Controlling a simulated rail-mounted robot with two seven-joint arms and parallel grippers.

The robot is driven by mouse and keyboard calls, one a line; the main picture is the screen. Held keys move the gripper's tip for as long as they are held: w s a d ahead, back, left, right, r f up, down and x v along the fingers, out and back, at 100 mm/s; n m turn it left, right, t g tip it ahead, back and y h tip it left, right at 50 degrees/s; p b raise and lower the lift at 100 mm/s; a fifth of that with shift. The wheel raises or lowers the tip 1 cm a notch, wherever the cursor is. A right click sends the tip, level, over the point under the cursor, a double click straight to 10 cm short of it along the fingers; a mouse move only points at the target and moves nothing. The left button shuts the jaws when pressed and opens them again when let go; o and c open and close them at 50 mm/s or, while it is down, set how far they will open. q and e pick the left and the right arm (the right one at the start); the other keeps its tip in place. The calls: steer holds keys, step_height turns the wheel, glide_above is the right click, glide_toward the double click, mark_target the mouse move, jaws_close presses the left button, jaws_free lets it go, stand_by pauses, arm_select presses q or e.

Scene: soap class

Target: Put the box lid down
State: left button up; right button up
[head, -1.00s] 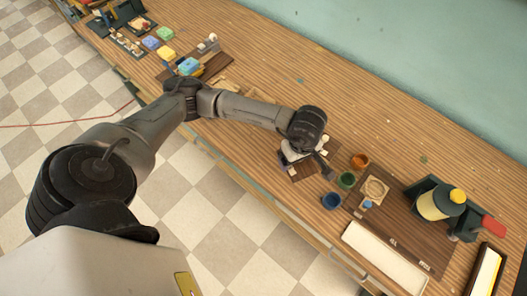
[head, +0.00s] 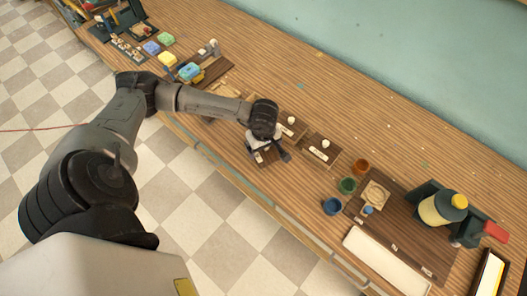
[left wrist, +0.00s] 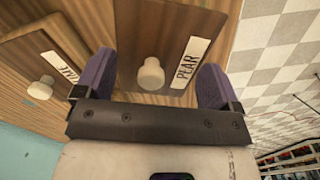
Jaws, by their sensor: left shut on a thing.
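A wooden box lid with a white knob and a label reading PEAR (left wrist: 140,40) lies between the two purple fingers of my left gripper (left wrist: 156,78) in the left wrist view. My left gripper is shut on this lid by its sides, with the knob between the fingers. In the head view my left gripper (head: 268,150) is over the front part of the bench, and the lid (head: 268,159) shows partly below it. I cannot tell whether the lid touches what is under it. My right gripper is not in view.
Two more labelled lids with white knobs, one (head: 288,138) and another (head: 325,160), are right of the gripper. Coloured soaps (head: 189,71) lie left.

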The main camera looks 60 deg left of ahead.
mark_target(264, 152)
arm_select(q)
steer(key=shift+f, duration=2)
steer(key=shift+f, duration=0.15)
steer(key=o, duration=0.7)
steer(key=shift+c, duration=0.2)
